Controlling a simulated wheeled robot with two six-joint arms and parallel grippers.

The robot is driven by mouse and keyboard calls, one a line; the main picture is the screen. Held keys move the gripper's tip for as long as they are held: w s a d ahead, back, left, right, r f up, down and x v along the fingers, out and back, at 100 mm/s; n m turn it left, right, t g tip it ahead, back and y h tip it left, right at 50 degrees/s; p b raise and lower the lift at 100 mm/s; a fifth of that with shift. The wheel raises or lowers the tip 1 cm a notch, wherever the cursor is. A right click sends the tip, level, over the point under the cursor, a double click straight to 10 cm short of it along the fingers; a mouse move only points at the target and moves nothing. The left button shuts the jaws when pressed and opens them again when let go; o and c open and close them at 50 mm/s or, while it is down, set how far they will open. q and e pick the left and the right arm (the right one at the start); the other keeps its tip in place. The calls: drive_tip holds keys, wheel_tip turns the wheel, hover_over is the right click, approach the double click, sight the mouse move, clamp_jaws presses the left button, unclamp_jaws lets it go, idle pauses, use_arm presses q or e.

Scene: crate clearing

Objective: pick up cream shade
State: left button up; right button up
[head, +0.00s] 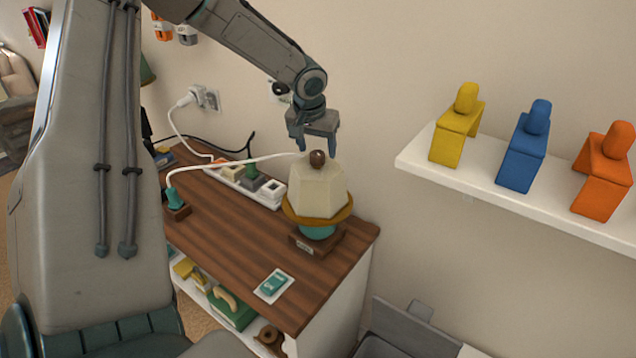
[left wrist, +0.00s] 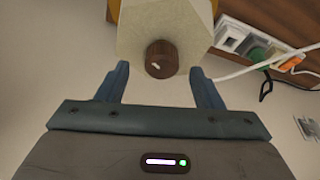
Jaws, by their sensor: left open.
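The cream shade (head: 318,190) is faceted, with a round brown knob (head: 317,158) on top. It sits upright on a lamp with a mustard ring (head: 290,214), a teal body and a dark wooden base. My left gripper (head: 318,148) is open just above the shade, its fingers near the knob. In the left wrist view the shade (left wrist: 160,28) is at the top, and the knob (left wrist: 162,58) shows between and slightly beyond the fingertips. The fingers look apart from the knob. My right gripper is not in view.
The lamp stands near the right end of a wooden cabinet top (head: 235,235). A power strip (head: 240,185) with plugs and a white cable lie behind and left. A teal switch (head: 274,285) is in front. A white wall shelf (head: 480,190) holds yellow, blue and orange figures.

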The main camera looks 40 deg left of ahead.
sight(317, 153)
use_arm(q)
drive_tip(key=shift+p+x, duration=0.35)
drive_tip(key=shift+x, duration=1.4)
drive_tip(key=shift+f, duration=0.1)
drive_tip(key=shift+s, duration=0.15)
drive_tip(key=shift+c, duration=1.3)
drive_tip(key=c, duration=0.8)
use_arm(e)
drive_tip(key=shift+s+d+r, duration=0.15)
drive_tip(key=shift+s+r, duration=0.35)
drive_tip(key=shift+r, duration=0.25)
